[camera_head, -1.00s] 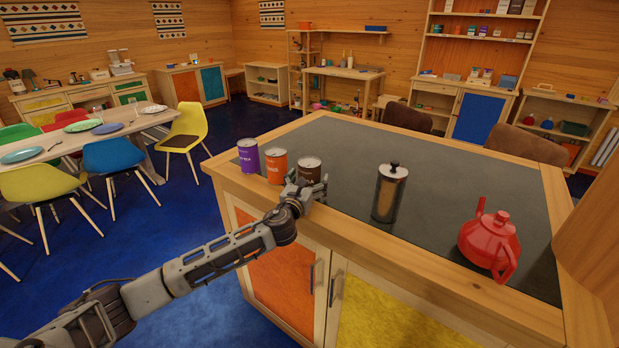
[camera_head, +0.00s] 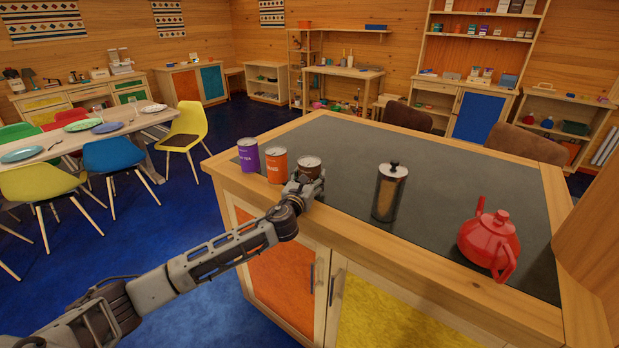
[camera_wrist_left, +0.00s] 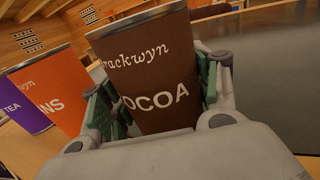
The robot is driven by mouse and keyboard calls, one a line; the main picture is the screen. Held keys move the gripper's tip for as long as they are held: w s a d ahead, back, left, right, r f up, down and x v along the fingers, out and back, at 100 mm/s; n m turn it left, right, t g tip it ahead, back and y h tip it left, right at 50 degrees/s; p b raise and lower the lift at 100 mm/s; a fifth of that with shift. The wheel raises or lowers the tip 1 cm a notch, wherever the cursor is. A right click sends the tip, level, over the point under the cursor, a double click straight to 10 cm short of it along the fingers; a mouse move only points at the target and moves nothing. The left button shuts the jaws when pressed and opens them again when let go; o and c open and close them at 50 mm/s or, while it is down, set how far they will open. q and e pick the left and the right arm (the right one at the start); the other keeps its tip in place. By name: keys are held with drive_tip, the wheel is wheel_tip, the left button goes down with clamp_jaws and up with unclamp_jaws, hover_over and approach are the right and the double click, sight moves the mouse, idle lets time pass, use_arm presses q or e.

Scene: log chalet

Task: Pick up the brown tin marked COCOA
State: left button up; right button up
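The brown tin marked COCOA (camera_wrist_left: 150,70) stands on the worktop at its left end, last in a row of three tins. In the head view its brown top (camera_head: 309,165) shows above my left gripper (camera_head: 306,184), which hides its lower part. In the left wrist view the fingers of my left gripper (camera_wrist_left: 160,105) are spread, one on each side of the tin, with the pads close to it. I see no clear sign of them pressing on it. My right gripper is not in view.
An orange tin (camera_head: 276,166) and a purple tin (camera_head: 248,155) stand close to the left of the brown tin. A metal-and-glass press (camera_head: 390,192) and a red teapot (camera_head: 490,240) stand to the right. The dark worktop (camera_head: 345,150) behind is clear.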

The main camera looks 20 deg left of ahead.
sight(310, 160)
use_arm(q)
drive_tip(key=c, duration=0.4)
drive_tip(key=shift+r, duration=0.1)
drive_tip(key=shift+r+p, duration=0.35)
drive_tip(key=shift+r, duration=4.6)
